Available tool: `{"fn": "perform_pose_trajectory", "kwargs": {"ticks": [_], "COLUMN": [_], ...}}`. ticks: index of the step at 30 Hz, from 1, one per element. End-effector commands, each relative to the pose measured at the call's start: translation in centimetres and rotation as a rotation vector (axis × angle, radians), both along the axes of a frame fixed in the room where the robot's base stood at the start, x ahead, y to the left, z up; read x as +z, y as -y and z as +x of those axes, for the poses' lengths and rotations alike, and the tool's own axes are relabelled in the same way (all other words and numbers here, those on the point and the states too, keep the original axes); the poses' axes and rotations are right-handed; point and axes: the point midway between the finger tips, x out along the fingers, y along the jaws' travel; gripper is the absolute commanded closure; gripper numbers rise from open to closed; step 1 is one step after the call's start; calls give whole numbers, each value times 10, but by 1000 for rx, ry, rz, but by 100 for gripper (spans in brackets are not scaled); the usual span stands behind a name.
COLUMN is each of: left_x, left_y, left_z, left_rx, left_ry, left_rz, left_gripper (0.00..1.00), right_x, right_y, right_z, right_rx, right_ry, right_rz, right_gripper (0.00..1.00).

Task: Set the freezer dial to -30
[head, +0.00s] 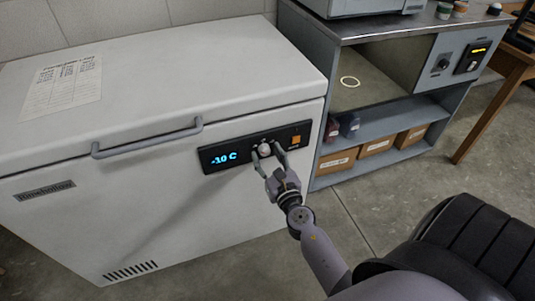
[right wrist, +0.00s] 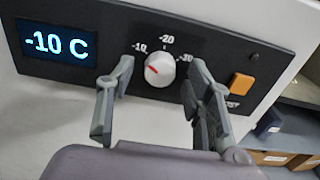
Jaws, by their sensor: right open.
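The freezer (head: 160,200) is a white chest with its lid down. Its dark control panel (head: 218,157) carries a lit display (right wrist: 55,43) reading -10 C. The freezer dial (right wrist: 159,69), also in the head view (head: 264,149), is a round pale knob with a red mark pointing left toward the -10 label. The labels -10, -20 and -30 run over its top from left to right. My right gripper (head: 269,157) is open, with one finger on each side of the dial; I cannot tell whether either finger touches it. My left gripper is not in view.
An orange button (right wrist: 242,83) sits right of the dial. A grey lid handle (head: 145,143) sticks out at the left. A grey bench with shelves (head: 375,125) and cardboard boxes (head: 376,146) stands to the right. A black seat (head: 480,245) is at the lower right.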

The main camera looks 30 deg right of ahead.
Motion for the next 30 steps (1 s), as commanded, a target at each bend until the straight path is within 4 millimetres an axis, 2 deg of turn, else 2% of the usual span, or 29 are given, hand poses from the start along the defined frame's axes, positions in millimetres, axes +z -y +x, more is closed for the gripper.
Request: {"fn": "perform_pose_trajectory", "kwargs": {"ticks": [10, 30], "left_x": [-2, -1], "left_y": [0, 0], "left_z": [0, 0], "left_rx": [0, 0], "left_ry": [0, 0], "left_rz": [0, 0], "left_gripper": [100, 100], "right_x": [0, 0], "right_y": [1, 1], "right_z": [3, 3], "right_rx": [0, 0], "right_ry": [0, 0], "right_rz": [0, 0], "right_gripper": [54, 99]}}
